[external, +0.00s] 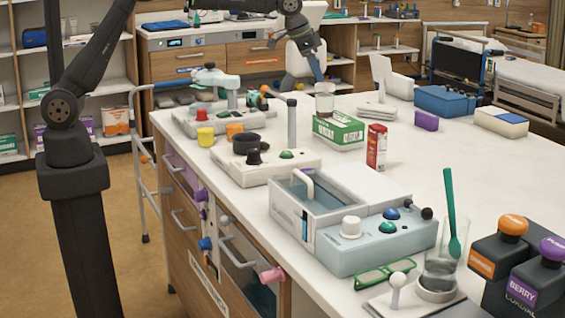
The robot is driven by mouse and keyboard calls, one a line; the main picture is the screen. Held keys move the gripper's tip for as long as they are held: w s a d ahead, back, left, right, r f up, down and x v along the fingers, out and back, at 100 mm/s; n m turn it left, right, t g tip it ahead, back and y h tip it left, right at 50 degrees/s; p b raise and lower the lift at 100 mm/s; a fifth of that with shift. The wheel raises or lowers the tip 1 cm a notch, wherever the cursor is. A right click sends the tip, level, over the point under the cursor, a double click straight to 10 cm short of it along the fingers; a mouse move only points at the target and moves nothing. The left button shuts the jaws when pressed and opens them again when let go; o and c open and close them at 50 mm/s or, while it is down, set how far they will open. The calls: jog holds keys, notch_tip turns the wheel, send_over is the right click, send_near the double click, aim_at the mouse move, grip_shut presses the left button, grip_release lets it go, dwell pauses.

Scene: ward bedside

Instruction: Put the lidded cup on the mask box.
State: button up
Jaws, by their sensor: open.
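A small translucent cup (324,103) with a pale rim, which looks like the lidded cup, stands upright at the back edge of a green and white box (338,131). That box may be the mask box, but its print is too small to read. The cup's base overlaps the box top in this view; I cannot tell for sure if it rests on the box or just behind it. My gripper (319,76) is open, pointing down just above the cup's rim. Its fingers are small, and I cannot tell whether they touch the cup.
A red carton (376,147) stands right of the green box. A device with a black knob (254,157) lies in front-left. Folded white cloths (378,111), a purple box (426,121) and a blue-topped white box (501,122) are further right. The counter's right middle is clear.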

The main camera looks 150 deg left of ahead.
aim_at(327, 84)
jog(key=v, duration=0.2)
jog(key=shift+d+r, duration=0.15)
jog(key=shift+r, duration=0.25)
jog(key=x, duration=1.2)
jog(key=shift+s+d, duration=0.1)
jog(key=shift+r, duration=1.75)
